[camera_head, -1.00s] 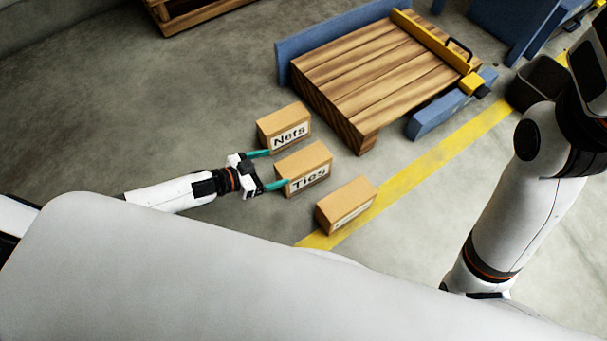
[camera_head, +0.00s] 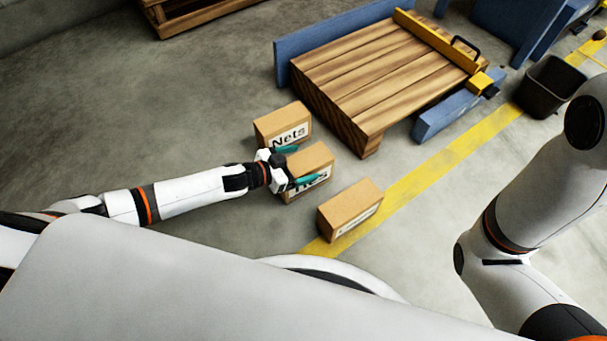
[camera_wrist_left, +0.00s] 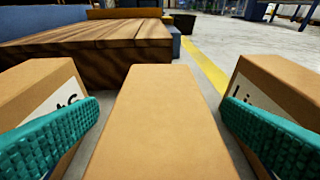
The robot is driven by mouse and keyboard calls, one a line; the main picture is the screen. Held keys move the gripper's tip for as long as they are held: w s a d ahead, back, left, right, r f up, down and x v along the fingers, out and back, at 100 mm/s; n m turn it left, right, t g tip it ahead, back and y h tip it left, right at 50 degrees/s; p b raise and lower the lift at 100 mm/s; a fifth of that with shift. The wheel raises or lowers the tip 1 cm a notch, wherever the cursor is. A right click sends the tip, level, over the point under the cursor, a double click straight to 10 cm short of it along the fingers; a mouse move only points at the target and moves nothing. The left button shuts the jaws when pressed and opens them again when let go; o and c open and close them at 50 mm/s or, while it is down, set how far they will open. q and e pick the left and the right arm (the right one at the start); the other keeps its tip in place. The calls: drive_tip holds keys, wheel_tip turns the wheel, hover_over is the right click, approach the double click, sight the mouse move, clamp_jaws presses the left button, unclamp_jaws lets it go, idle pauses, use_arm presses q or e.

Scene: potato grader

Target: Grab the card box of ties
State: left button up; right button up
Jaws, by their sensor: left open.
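The card box of ties (camera_head: 316,156) stands on the floor between two other boxes, its label partly covered by my left gripper (camera_head: 296,167). In the left wrist view the plain top of the ties box (camera_wrist_left: 160,120) fills the middle, between the two teal fingers. My left gripper is open, with one finger toward each side of the box. A gap shows between each finger and the box in the wrist view. My right arm is at the right edge of the head view, and its gripper is out of view.
The Nets box (camera_head: 282,124) stands just behind the ties box, and a third box (camera_head: 350,205) stands in front to its right. A wooden platform (camera_head: 385,80) with blue sides lies beyond. A dark bin (camera_head: 548,88) stands at the right. Floor at the left is clear.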

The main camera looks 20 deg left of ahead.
use_arm(q)
drive_tip(key=c, duration=1.6)
